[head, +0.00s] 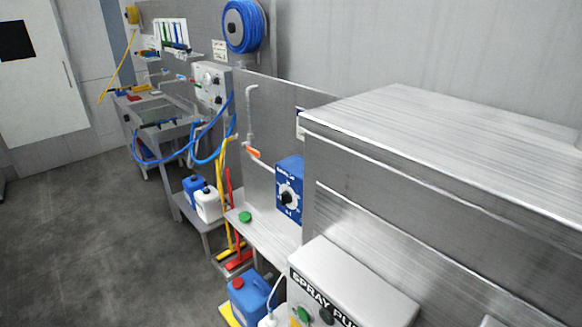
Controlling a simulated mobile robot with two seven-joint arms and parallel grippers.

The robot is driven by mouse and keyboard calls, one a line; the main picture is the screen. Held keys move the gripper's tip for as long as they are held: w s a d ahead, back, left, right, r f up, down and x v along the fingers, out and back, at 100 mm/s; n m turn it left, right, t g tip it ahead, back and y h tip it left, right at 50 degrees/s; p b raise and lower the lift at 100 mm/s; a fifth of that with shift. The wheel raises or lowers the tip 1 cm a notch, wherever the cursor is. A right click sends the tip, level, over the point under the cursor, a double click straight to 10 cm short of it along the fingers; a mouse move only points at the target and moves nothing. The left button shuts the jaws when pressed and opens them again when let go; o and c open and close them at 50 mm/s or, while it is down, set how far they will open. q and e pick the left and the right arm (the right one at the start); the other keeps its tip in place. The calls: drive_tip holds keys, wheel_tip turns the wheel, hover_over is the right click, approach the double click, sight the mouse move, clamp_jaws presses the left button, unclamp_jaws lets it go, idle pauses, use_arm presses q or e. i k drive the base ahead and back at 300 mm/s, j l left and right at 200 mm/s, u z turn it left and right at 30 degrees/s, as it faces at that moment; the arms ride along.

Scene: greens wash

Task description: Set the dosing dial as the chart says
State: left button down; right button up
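The dosing dial (287,199) is a black knob on a white round scale on the front of a blue box (292,168). The box is mounted on the steel back panel, left of a large steel machine. Its markings and the knob's setting are too small to read. A small white sign (219,50) with print hangs on the far wall, and a pale sheet edge (299,122) shows above the blue box, mostly hidden by the machine. I cannot tell which, if either, is the chart. Neither of my grippers is in view.
The large steel machine (430,120) and a "SPRAY PU…" control box (350,285) fill the right. A steel shelf (262,238) with a green cap lies below the dial. Blue canisters (250,299), brooms and hoses crowd the bench side. The grey floor (90,240) at left is clear.

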sight(286, 198)
drive_tip(key=i+j+z, duration=0.15)
drive_tip(key=j, duration=0.25)
drive_tip(key=i+j+z, duration=0.1)
drive_tip(key=i+j, duration=0.25)
drive_tip(key=i+j+z, duration=0.15)
drive_tip(key=j, duration=0.45)
drive_tip(key=i+j+z, duration=0.15)
drive_tip(key=i+j, duration=0.15)
drive_tip(key=j, duration=0.2)
drive_tip(key=i+j+z, duration=0.1)
drive_tip(key=j, duration=0.4)
drive_tip(key=i+j+z, duration=0.15)
drive_tip(key=j, duration=0.35)
drive_tip(key=i+j+z, duration=0.1)
drive_tip(key=j, duration=0.45)
drive_tip(key=i+j+z, duration=0.15)
drive_tip(key=j, duration=0.4)
drive_tip(key=i, duration=0.05)
